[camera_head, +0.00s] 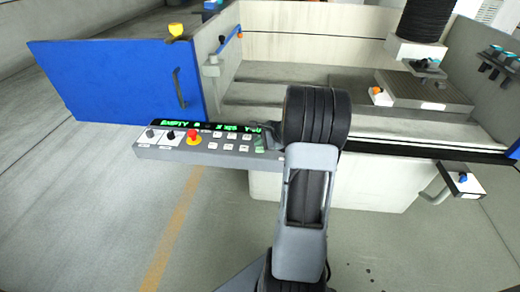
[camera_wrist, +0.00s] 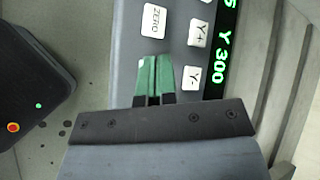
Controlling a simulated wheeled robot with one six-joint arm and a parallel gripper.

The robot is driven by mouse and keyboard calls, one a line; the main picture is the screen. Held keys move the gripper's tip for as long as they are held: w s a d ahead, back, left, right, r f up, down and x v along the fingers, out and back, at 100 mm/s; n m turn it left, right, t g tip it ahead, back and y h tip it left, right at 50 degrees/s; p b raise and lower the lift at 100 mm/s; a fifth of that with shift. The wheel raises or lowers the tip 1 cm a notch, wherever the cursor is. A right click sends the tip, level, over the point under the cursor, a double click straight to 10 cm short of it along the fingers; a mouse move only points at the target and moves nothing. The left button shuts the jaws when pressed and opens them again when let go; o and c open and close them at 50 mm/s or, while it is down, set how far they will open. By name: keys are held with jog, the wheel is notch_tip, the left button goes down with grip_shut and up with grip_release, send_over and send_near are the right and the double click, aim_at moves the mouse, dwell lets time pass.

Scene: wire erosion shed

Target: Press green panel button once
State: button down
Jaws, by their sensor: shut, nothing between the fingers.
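The grey control panel (camera_head: 170,154) shows in the head view, left of my arm. It also shows in the wrist view (camera_wrist: 123,60), with white keys marked ZERO (camera_wrist: 154,20), Y+ (camera_wrist: 198,33) and Y- (camera_wrist: 192,77). My gripper (camera_wrist: 156,58) is shut and empty, its green fingers side by side over the panel just below the ZERO key. I cannot tell whether they touch it. In the head view my arm covers the panel's right end. I cannot make out a separate green button; it may be hidden behind my fingers or arm.
The panel also carries a red mushroom button (camera_head: 193,137), dark knobs (camera_head: 170,135) and a display with green text (camera_head: 190,124). Behind it stands the machine tank with a blue door (camera_head: 115,80). Open floor (camera_head: 90,190) lies at the left.

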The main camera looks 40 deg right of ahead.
aim_at(260, 150)
jog(key=shift+r+p, duration=1.9)
jog(key=shift+r, duration=0.65)
jog(key=shift+f, duration=0.1)
